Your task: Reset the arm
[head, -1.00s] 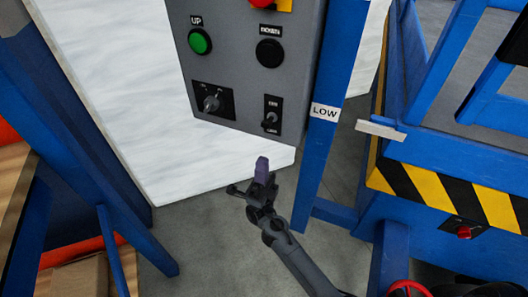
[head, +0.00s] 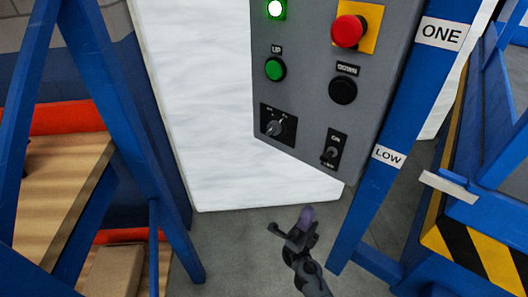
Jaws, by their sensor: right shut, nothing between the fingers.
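My right gripper (head: 298,222) shows at the bottom centre of the head view, below the control panel and apart from it. Its fingers are shut with nothing between them. My right arm comes up from the bottom edge. The grey control panel (head: 300,108) carries a green UP button (head: 275,69), a black DOWN button (head: 343,90), a rotary switch (head: 274,127), a toggle switch (head: 331,154) and a red emergency button (head: 348,31) on a yellow plate. A green lamp (head: 275,8) is lit at the top. My left gripper is not in view.
A blue post (head: 408,110) with ONE and LOW labels stands right of the panel. A blue machine (head: 492,220) with yellow-black stripes is at the right. A blue rack (head: 97,120) with wooden boards stands at the left. Grey floor (head: 235,255) is open below the panel.

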